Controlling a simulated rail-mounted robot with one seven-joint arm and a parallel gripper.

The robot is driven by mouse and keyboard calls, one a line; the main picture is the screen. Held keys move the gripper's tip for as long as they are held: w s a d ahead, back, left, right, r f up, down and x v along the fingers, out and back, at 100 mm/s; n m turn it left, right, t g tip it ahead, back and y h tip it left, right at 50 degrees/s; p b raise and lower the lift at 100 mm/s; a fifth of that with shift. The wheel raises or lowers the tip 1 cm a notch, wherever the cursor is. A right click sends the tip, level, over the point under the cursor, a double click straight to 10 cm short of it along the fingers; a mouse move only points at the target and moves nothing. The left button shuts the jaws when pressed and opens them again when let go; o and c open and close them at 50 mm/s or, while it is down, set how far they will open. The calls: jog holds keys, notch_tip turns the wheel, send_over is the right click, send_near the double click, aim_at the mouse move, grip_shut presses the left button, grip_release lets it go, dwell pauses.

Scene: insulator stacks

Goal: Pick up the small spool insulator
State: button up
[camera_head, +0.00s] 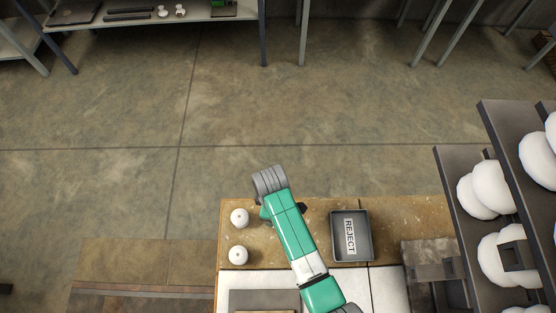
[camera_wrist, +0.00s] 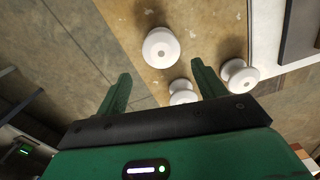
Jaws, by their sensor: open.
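In the wrist view, several white round insulators stand on the brown worktop. I cannot tell for certain which is the small spool. My gripper (camera_wrist: 161,70) is open and empty. In the head view, two insulators (camera_head: 239,218) (camera_head: 238,255) show left of my arm, which hides my gripper's fingers.
A dark tray marked REJECT (camera_head: 364,242) lies on the worktop (camera_head: 400,208) right of my arm. A dark rack (camera_head: 448,185) with large white insulators stands at the right. A shelf table (camera_head: 225,10) is at the back. Floor beyond the worktop is clear.

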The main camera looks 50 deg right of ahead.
jog(key=shift+a+f, duration=0.15)
jog(key=shift+f, duration=0.05)
notch_tip(320, 180, down, 2)
jog(key=shift+s+a+b, duration=0.1)
jog(key=shift+b, duration=0.2)
jog(key=f, duration=0.3)
jog(key=f+b, duration=0.1)
jog(key=shift+s+f, duration=0.15)
jog(key=shift+s, duration=0.15)
jog(key=shift+w+f, duration=0.1)
jog(key=shift+f, duration=0.4)
jog(key=shift+d, duration=0.2)
jog(key=c, duration=1)
jog(key=shift+r, duration=0.15)
